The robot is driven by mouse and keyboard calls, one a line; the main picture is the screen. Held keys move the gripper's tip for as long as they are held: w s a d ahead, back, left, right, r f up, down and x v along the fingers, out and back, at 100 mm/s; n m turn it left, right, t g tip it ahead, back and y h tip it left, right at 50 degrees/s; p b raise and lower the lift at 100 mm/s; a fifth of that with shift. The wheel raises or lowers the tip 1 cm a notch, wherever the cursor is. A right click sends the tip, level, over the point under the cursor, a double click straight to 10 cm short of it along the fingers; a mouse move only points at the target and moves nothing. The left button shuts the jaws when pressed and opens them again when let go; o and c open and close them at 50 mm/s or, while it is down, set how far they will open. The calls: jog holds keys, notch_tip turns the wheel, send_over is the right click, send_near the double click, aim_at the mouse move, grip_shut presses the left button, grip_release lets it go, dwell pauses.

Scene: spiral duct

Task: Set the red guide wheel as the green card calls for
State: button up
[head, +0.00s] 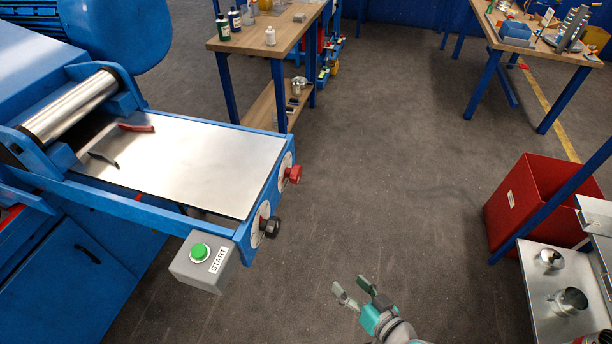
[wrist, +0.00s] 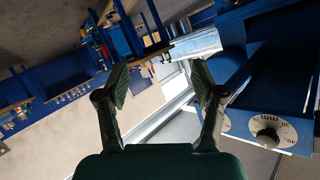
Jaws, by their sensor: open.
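The red guide wheel (head: 293,174) sits on a white dial at the front right edge of the blue machine in the head view. A black wheel (head: 271,227) on a similar dial is nearer, below it. My gripper (head: 353,290) is open and empty, over the floor right of the machine, apart from both wheels. No green card can be made out.
A grey box with a green START button (head: 201,252) juts from the machine's near corner. A metal sheet (head: 200,160) lies on its bed. A wooden bench (head: 255,40) stands behind. A red bin (head: 530,205) and grey shelf (head: 545,270) are right. The floor between is clear.

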jog(key=w+a+r+n+g+y, duration=0.1)
jog(key=w+a+r+n+y, duration=0.1)
jog(key=w+r+n+y, duration=0.5)
jog(key=n+g+y, duration=0.4)
jog(key=n+g, duration=0.1)
jog(key=n, duration=0.1)
send_near(300, 176)
jog(key=x, duration=0.8)
jog(key=shift+a+r, duration=0.15)
jog(key=shift+a, duration=0.25)
jog(key=c, duration=1.1)
